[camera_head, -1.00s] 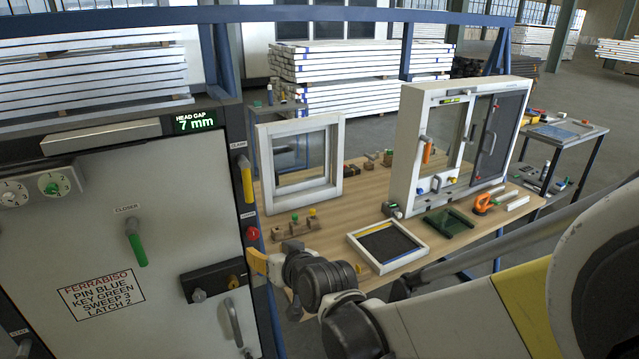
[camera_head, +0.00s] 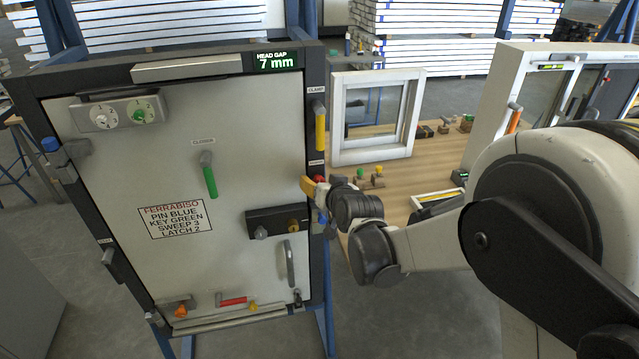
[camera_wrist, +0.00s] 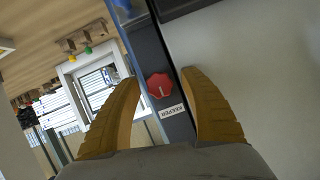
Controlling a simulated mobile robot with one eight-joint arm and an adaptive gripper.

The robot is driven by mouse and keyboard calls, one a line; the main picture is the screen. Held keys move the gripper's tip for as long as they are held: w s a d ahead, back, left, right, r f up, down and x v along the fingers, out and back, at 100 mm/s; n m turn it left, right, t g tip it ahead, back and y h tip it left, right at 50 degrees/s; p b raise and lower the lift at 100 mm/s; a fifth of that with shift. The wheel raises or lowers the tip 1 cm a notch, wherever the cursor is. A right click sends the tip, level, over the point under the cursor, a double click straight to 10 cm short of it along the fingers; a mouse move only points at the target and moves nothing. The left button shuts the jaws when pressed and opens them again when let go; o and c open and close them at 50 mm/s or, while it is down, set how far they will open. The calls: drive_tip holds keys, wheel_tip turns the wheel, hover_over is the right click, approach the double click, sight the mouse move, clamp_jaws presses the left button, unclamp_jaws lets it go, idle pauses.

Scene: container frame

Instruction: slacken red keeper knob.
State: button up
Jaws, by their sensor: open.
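The red keeper knob (camera_wrist: 160,87) sits on the dark door frame post, above the "KEEPER" label (camera_wrist: 172,111) in the wrist view. It shows a pale mark on its face. In the head view the knob (camera_head: 319,179) is a small red spot on the right post, partly hidden by my gripper. My gripper (camera_wrist: 160,95) has its two yellow fingers spread, one on each side of the knob in the picture. They appear apart from it. The gripper (camera_head: 308,187) also shows beside the right post in the head view.
The grey door panel (camera_head: 110,175) carries a green closer handle (camera_head: 210,180) and a dark latch block (camera_head: 265,222). A yellow clamp handle (camera_head: 320,130) is above the knob. A wooden bench (camera_head: 450,155) with a white window frame (camera_head: 335,120) stands to the right.

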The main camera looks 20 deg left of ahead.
clamp_jaws()
idle(0.5)
drive_tip(key=n+t+h+b, duration=0.1)
drive_tip(key=n, duration=0.2)
drive_tip(key=shift+h, duration=0.4)
drive_tip(key=n+t+h+b, duration=0.1)
drive_tip(key=n+h+b, duration=0.1)
drive_tip(key=n, duration=0.1)
drive_tip(key=shift+s+a+f+n+t+b, duration=0.1)
drive_tip(key=shift+f+n+t+b, duration=0.05)
drive_tip(key=shift+n+t+b, duration=0.2)
drive_tip(key=n+t+h+b, duration=0.1)
drive_tip(key=n+b, duration=0.1)
drive_tip(key=n, duration=0.1)
drive_tip(key=shift+t+b, duration=0.3)
drive_tip(key=shift+t, duration=0.05)
drive_tip(key=shift+n+t+b, duration=0.9)
drive_tip(key=shift+n+b, duration=0.3)
drive_tip(key=shift+n, duration=0.75)
